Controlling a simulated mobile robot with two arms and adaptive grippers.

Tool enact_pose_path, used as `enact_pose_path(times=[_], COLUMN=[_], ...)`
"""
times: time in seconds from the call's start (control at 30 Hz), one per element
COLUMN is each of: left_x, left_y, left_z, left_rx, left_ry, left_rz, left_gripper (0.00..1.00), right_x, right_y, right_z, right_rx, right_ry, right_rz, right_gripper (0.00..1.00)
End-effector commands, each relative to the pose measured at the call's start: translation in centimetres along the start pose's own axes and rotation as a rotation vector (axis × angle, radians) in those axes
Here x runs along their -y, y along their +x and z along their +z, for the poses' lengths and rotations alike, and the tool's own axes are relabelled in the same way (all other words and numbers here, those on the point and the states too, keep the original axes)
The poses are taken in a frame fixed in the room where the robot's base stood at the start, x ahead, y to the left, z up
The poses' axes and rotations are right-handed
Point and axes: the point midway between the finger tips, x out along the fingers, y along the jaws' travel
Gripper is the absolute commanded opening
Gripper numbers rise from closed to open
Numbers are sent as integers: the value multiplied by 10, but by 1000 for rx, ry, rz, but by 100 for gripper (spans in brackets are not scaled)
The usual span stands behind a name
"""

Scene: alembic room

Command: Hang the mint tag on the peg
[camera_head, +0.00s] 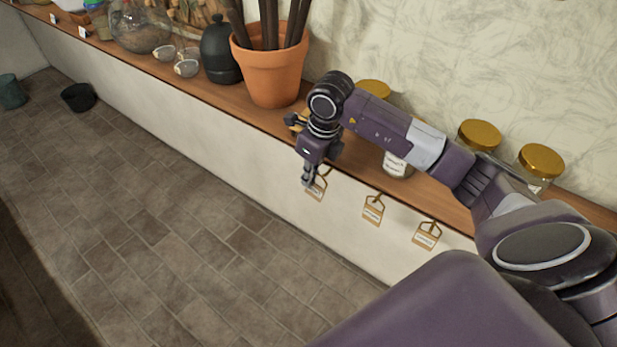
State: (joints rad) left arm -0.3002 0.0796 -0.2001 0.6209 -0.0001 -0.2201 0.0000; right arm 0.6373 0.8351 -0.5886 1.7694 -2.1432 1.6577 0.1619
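Several tan tags with pale labels hang from brass-coloured loops along the front of the wooden shelf: a left tag (318,190), a middle tag (373,211) and a right tag (427,236). Their lettering is too small to read, so I cannot tell which is the mint tag. My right gripper (308,181) points down at the left tag and partly covers it and its loop. The fingers look close together, but I cannot tell whether they grip the tag. I cannot make out a bare peg. My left gripper is not in view.
The wooden shelf (190,87) holds a terracotta pot (272,72) of dark sticks, a black bottle (219,52), a glass vessel (140,28) and several gold-lidded jars (541,160).

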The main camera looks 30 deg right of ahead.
Motion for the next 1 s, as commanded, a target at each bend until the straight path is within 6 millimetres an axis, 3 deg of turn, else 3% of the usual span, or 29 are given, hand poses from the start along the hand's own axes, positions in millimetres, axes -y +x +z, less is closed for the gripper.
enact_pose_path(times=[1.0], left_x=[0], left_y=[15], left_z=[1], left_rx=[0], left_ry=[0], left_rz=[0], left_gripper=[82], right_x=[27], right_y=[2], right_z=[-1], right_rx=[0], right_ry=[0], right_rz=[0], right_gripper=[0])
